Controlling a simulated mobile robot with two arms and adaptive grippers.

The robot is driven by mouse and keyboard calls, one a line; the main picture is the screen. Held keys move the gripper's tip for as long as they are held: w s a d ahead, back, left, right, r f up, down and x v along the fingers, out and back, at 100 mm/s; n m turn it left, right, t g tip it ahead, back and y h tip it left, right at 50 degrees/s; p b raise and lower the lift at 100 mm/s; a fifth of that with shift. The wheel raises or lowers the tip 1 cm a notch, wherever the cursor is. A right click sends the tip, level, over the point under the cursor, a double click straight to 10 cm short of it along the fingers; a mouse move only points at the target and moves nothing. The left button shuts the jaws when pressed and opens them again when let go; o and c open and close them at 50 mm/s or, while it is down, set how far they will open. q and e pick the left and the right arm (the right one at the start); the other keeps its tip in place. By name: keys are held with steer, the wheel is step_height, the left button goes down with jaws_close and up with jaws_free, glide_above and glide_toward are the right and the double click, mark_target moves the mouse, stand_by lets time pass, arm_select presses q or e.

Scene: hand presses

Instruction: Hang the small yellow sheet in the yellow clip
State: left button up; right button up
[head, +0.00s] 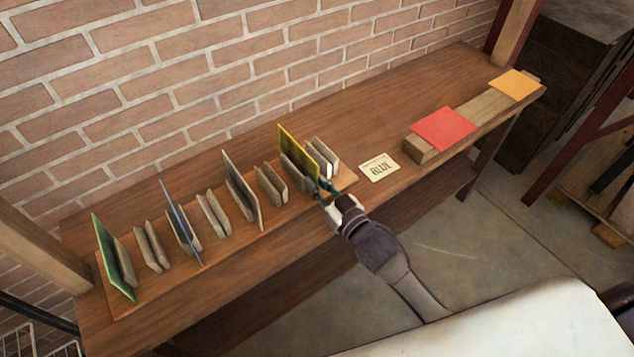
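A yellow sheet (291,142) stands upright in the rack, between the grey jaws of a clip (297,172). The clip's own colour mark is not visible. My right gripper (323,187) is at the sheet's near lower corner, its teal fingertips at or beside the edge. The fingers are too small to tell whether they are closed on the sheet or just apart from it. A second, more orange-yellow sheet (514,84) lies flat on a wooden block at the far right. My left gripper is not in view.
The rack also holds a green sheet (112,257), a blue sheet (180,222) and a grey sheet (242,190), with empty clips between. A red sheet (443,128) lies on the wooden block (421,152). A lettered card (379,167) lies on the bench. A brick wall (150,80) stands behind.

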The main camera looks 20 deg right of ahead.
jaws_close()
step_height(320, 180, up, 8)
steer(key=p, duration=0.8)
steer(key=p+v, duration=0.2)
steer(key=v, duration=0.5)
steer(key=shift+f, duration=0.2)
